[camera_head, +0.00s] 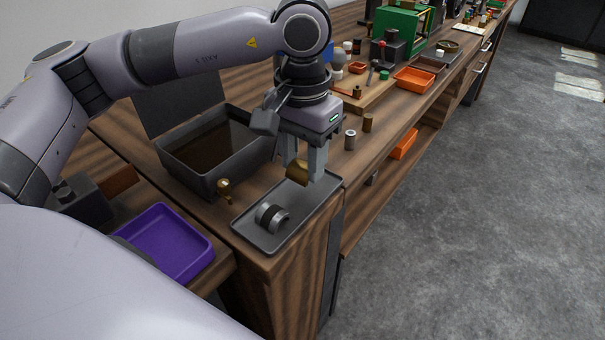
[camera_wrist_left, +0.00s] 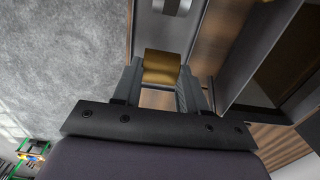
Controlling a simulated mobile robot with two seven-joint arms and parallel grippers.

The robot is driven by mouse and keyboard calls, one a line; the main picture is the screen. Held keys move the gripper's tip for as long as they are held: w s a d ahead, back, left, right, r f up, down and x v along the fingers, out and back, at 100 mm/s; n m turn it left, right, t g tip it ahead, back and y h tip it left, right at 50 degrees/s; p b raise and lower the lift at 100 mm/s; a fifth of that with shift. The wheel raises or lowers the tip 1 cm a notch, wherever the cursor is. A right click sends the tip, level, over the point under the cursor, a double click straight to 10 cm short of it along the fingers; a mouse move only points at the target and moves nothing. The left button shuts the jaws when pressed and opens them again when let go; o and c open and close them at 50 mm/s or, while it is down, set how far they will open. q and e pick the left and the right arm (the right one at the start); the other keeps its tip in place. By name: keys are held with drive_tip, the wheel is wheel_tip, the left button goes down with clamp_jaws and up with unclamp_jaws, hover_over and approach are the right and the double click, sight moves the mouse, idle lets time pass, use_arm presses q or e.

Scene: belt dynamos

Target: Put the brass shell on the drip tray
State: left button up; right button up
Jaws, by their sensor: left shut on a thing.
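The brass shell (camera_head: 298,172) is a short golden cylinder. My left gripper (camera_head: 304,168) is shut on it and holds it over the back part of the drip tray (camera_head: 296,214). In the left wrist view the shell (camera_wrist_left: 162,67) sits between the two fingers, with the grey tray (camera_wrist_left: 158,34) beyond it. The tray is a flat dark grey one at the bench's near end. A gap seems to lie between shell and tray, but its height is hard to judge. My right gripper is not in view.
A silver and black ring part (camera_head: 271,217) lies on the tray's front half. A small brass knob-like piece (camera_head: 224,188) stands left of the tray, by a deep dark bin (camera_head: 200,178). A purple tray (camera_head: 165,243) is at lower left. Small cylinders (camera_head: 350,140) stand behind.

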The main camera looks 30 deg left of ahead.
sight(303, 165)
use_arm(q)
drive_tip(key=shift+f, duration=1.8)
drive_tip(key=shift+f, duration=0.2)
drive_tip(key=o, duration=0.8)
drive_tip(key=shift+r, duration=0.15)
drive_tip(key=shift+r, duration=0.2)
wheel_tip(303, 165, up, 12)
drive_tip(key=shift+f, duration=0.1)
